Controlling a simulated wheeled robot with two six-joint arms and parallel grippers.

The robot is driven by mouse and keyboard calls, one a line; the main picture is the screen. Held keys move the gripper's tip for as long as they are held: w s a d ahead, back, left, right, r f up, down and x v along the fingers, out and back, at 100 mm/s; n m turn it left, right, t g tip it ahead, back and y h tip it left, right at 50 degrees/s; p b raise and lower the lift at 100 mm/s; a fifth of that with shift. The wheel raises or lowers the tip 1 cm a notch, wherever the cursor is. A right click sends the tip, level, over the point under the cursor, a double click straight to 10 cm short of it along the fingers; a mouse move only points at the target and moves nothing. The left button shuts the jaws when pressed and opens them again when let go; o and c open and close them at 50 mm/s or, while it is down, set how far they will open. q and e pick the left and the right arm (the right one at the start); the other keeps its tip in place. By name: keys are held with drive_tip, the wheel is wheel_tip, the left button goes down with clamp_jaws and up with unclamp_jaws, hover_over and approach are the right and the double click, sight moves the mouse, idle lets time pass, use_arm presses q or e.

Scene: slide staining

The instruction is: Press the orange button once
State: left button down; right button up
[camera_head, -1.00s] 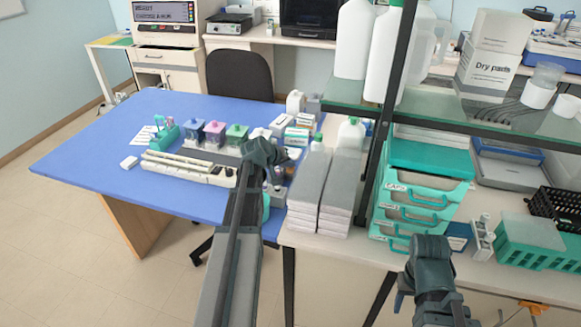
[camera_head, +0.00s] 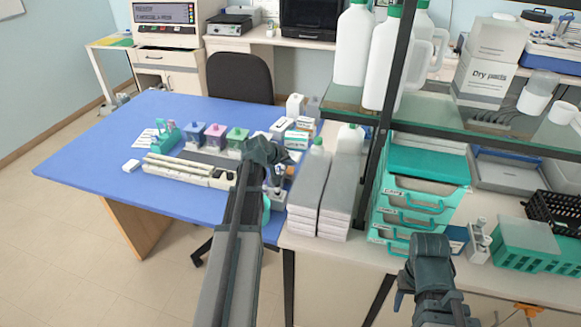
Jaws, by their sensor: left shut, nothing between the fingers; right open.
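I cannot make out an orange button; it is hidden or too small to tell. A long white device (camera_head: 170,172) with two pale rods lies on the blue table (camera_head: 85,165), with small dark details at its right end. My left gripper (camera_head: 268,155) is shut and empty, over the right part of the blue table, just right of that device. It hides some of the small items behind it. My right gripper (camera_head: 432,245) is low at the right, in front of the teal drawers, open; its fingertips are hard to make out.
Pink, blue and green-lidded jars (camera_head: 215,133) and a teal rack (camera_head: 167,135) stand behind the device. Stacked grey boxes (camera_head: 325,195), teal drawers (camera_head: 412,200) and a dark shelf post (camera_head: 385,110) stand to the right. The blue table's left side is mostly clear.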

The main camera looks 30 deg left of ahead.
sight(289, 171)
use_arm(q)
drive_tip(key=shift+r, duration=0.1)
wheel_tip(289, 171, up, 5)
drive_tip(key=p, duration=0.5)
idle(0.9)
